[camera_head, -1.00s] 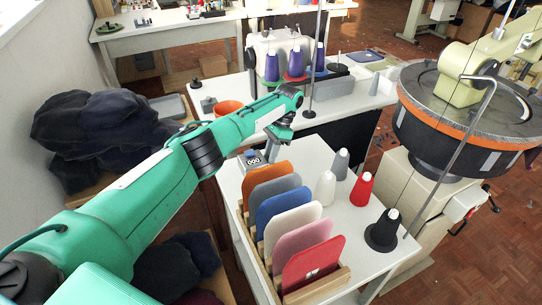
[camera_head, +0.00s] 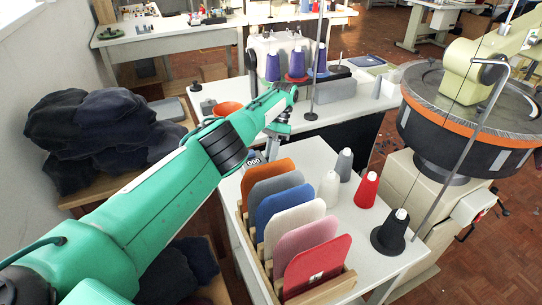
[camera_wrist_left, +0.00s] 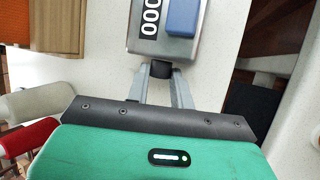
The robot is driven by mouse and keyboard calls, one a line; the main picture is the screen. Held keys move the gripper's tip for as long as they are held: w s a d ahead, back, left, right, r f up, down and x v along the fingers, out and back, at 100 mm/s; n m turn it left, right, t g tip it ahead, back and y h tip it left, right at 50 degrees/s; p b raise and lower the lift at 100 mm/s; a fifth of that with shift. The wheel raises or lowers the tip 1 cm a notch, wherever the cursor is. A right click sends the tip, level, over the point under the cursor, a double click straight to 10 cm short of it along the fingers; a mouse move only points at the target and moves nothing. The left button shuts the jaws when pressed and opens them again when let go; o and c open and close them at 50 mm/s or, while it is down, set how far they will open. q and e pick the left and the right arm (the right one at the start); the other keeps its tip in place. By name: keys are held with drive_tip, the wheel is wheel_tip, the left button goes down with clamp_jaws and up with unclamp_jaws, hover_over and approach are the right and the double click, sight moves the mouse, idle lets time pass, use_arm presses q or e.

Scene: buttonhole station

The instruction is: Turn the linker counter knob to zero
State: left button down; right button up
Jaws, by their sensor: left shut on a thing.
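The linker counter is a grey box with a blue button (camera_wrist_left: 184,18) and a white-on-black display (camera_wrist_left: 150,18) that reads 000 in the left wrist view. Its short black knob (camera_wrist_left: 161,68) sticks out of the side facing my gripper. My left gripper (camera_wrist_left: 160,76) is shut on the knob, one finger at each side. In the head view the counter (camera_head: 253,162) stands at the back left of the white table, partly hidden behind my left arm. The left gripper (camera_head: 268,150) is beside it there. My right gripper is not in view.
A wooden rack of coloured knit panels (camera_head: 305,220) stands close in front of the counter. Yarn cones, including a red one (camera_head: 367,190), stand to its right. The round linking machine (camera_head: 470,115) is further right. Dark garments (camera_head: 95,125) are piled at left.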

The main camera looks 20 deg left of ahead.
use_arm(q)
drive_tip(key=shift+r, duration=0.1)
idle(0.3)
drive_tip(key=c, duration=1.2)
unclamp_jaws()
